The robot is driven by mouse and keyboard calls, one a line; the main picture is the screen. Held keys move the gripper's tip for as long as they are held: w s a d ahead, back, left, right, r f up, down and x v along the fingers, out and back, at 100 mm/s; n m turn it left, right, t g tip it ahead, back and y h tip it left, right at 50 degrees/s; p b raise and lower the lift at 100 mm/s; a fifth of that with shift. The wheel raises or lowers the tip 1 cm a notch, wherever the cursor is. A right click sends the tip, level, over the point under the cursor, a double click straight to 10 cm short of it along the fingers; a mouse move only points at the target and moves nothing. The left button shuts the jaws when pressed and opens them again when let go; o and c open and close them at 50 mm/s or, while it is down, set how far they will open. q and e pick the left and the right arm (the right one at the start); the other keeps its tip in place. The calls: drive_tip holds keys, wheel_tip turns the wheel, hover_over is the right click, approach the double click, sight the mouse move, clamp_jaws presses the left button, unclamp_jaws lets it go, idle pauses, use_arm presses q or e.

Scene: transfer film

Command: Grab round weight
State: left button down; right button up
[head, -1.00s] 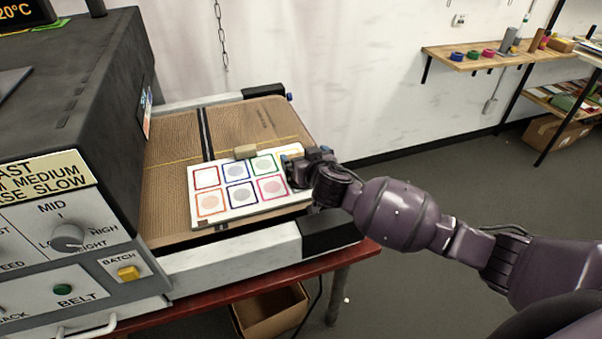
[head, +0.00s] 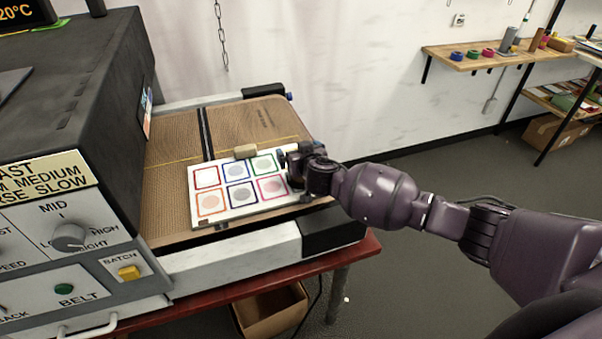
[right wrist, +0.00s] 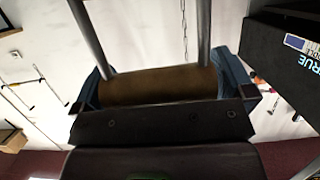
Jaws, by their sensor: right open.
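A white film card (head: 215,215) printed with coloured squares lies on the brown mesh belt (head: 165,190) of the dryer. A small tan block (head: 245,151) rests at the card's far edge; I cannot tell whether it is the round weight. My right gripper (head: 287,164) is open at the card's right edge, to the right of the tan block. A small pale piece (head: 281,154) shows beside its fingers. In the right wrist view, the blue fingers (right wrist: 163,88) stand apart with a brown surface (right wrist: 160,85) between them; I cannot tell what it is. My left gripper is out of view.
The dark dryer housing (head: 85,90) with its control panel stands at the left. A white rail (head: 235,262) runs along the belt's near side. A chain (head: 220,40) hangs at the wall. A shelf (head: 440,53) with tape rolls is far right.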

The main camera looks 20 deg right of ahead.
drive_tip(key=c, duration=1.7)
drive_tip(key=shift+r, duration=0.15)
drive_tip(key=shift+c, duration=0.7)
